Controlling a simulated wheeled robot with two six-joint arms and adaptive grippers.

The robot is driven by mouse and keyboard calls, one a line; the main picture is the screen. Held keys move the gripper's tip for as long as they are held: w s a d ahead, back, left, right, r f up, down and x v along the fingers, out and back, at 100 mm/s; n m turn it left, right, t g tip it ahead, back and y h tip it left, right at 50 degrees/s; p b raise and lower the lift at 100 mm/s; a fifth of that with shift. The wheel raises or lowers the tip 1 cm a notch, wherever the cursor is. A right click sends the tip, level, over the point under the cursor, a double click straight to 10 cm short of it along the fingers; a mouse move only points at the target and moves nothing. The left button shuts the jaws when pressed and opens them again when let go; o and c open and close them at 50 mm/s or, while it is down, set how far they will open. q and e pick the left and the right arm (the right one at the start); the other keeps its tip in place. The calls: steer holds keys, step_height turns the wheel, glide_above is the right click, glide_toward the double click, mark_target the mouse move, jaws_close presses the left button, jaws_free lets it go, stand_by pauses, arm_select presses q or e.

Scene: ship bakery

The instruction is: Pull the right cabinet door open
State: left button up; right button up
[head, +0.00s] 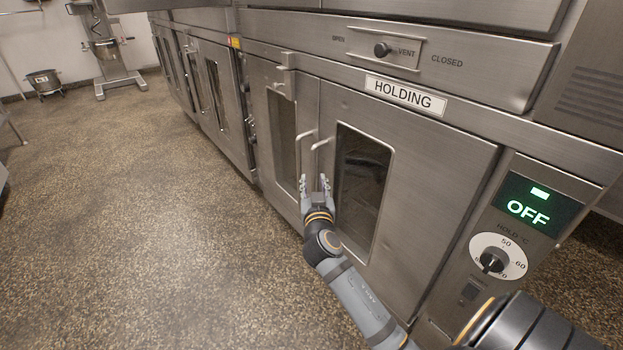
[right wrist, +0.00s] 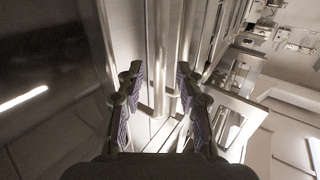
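The right cabinet door (head: 440,165) is a steel door with a dark window, under the HOLDING label, and it looks closed. Its handle (head: 319,144) is a short bar at the door's left edge. My right gripper (head: 315,182) is just below that handle in the head view, with its fingers apart. In the right wrist view my right gripper (right wrist: 157,85) is open, and a vertical metal bar (right wrist: 158,45) shows between the two fingers. I cannot tell whether the fingers touch it. My left gripper is not in view.
The left door (head: 283,150) with its own handle (head: 301,136) is close beside and looks closed. A control panel (head: 513,250) reading OFF is to the right. A mixer (head: 103,50) and a bucket (head: 44,82) stand far back. The speckled floor (head: 180,220) at left is clear.

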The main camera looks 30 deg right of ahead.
mark_target(313, 178)
steer(key=shift+x, duration=1.7)
jaws_close()
